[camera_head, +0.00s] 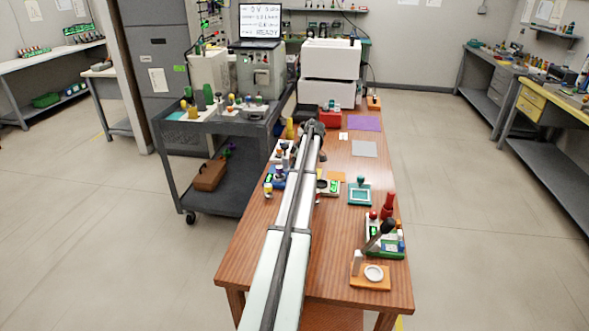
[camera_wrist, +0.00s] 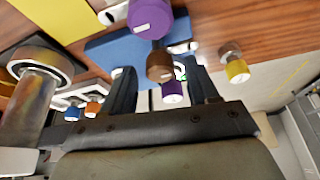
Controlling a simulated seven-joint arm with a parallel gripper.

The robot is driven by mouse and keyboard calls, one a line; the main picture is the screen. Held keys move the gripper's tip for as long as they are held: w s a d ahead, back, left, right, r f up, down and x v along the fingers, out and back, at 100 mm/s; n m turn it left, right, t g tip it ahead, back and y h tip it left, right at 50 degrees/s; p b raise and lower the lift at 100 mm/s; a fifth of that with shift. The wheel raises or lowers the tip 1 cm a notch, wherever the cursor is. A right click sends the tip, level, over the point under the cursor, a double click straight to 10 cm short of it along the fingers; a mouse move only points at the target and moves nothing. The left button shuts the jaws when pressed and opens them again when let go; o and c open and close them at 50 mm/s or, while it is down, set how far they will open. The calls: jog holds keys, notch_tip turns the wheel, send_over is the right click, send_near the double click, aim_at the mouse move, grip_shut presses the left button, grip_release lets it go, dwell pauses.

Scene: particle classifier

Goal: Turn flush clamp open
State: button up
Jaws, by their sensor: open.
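No part can be told for certain as the flush clamp. In the wrist view my gripper (camera_wrist: 162,88) is open, its two dark fingers apart. A brown knob (camera_wrist: 159,66) and a small purple knob (camera_wrist: 173,92) show between the fingers; I cannot tell whether either is touched. A yellow-tipped knob (camera_wrist: 237,70) is to the right. In the head view my arm reaches along the wooden table and hides most of the gripper.
The wooden table (camera_head: 325,240) carries small fixtures on both sides of my arm, including a green-based unit (camera_head: 385,236) at right. White boxes (camera_head: 331,60) stand at the far end. A dark cart (camera_head: 215,128) is at left. A metal cylinder (camera_wrist: 35,75) is close in the wrist view.

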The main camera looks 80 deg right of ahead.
jog(key=v, duration=1.3)
jog(key=shift+s+r, duration=0.1)
jog(key=shift+r, duration=0.05)
